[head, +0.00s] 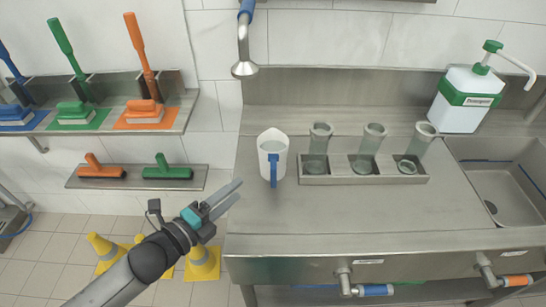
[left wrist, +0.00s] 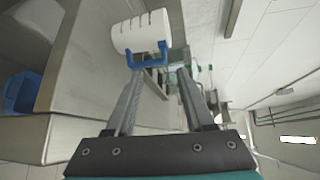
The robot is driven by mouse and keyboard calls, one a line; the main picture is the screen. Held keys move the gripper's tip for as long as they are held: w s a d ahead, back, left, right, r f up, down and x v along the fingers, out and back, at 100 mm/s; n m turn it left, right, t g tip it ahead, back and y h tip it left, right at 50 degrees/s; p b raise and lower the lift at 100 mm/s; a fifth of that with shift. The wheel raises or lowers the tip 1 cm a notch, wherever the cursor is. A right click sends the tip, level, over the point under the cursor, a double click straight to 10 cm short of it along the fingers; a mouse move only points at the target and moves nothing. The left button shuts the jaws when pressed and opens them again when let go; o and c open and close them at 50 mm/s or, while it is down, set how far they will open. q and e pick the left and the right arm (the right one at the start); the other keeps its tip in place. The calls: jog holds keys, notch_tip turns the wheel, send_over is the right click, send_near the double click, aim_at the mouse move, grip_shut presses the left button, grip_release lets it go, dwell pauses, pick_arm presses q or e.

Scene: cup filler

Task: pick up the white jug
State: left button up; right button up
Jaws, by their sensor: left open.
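The white jug (head: 273,151) stands upright on the steel counter, left of the rack, with its blue handle (head: 273,169) facing the counter's front. My left gripper (head: 233,193) is open and empty, to the left of and nearer than the jug, by the counter's left edge. In the left wrist view the jug (left wrist: 141,33) and its blue handle (left wrist: 148,54) show ahead of the open fingers (left wrist: 160,98), apart from them. My right gripper is in neither view.
A steel rack (head: 364,180) with several clear tubes stands right of the jug. A white dispenser (head: 462,101) and a sink (head: 503,187) are farther right. A shower-like spout (head: 244,68) hangs above. The counter's front (head: 330,225) is clear. Yellow cones (head: 202,263) stand on the floor.

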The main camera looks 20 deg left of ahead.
aim_at(273, 164)
pick_arm(q)
jog(key=x, duration=1.3)
jog(key=shift+r, duration=0.3)
jog(key=shift+s+d, duration=0.1)
jog(key=shift+d, duration=0.05)
grip_shut()
jog(key=shift+f, duration=0.1)
jog(key=shift+s+f, duration=0.15)
jog(key=shift+f, duration=0.05)
dwell(0.5)
jog(key=shift+r, duration=0.25)
